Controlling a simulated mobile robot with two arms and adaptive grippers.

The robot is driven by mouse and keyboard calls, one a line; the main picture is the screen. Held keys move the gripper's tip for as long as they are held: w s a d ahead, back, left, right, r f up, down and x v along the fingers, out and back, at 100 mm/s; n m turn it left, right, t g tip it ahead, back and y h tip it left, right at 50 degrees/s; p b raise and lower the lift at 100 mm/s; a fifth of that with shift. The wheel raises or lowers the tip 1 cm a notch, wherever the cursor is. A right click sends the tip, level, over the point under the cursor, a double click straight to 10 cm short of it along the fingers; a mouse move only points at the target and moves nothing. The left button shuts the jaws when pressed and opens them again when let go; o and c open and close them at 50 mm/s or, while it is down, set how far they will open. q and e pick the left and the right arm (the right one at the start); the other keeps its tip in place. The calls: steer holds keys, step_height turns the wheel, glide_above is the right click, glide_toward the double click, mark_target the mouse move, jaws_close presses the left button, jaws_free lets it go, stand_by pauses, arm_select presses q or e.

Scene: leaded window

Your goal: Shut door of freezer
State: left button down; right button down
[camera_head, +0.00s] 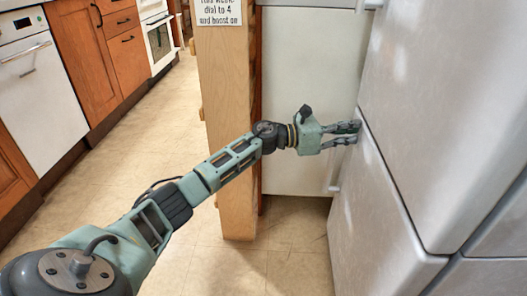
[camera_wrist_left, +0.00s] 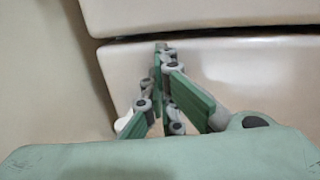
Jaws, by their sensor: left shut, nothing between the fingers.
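The silver-grey fridge-freezer stands on the right in the head view, with a large upper door (camera_head: 440,110) and a lower door (camera_head: 375,225) below a seam. A pale handle (camera_head: 335,172) is at the lower door's left edge. My left gripper (camera_head: 357,133) is shut and empty, with its fingertips close to the lower door's top left corner. In the left wrist view the fingertips (camera_wrist_left: 163,48) are near the dark seam above the lower door (camera_wrist_left: 230,85). I cannot tell whether they touch it, or how far either door stands open. My right gripper is not in view.
A wooden post (camera_head: 228,130) with a paper sign (camera_head: 219,12) stands left of my left gripper, with a white panel (camera_head: 305,100) behind. Wooden cabinets (camera_head: 82,55) and a white appliance (camera_head: 40,95) line the left. The tiled floor (camera_head: 150,125) between is clear.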

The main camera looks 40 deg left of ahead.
arm_select(q)
steer(key=v, duration=1.2)
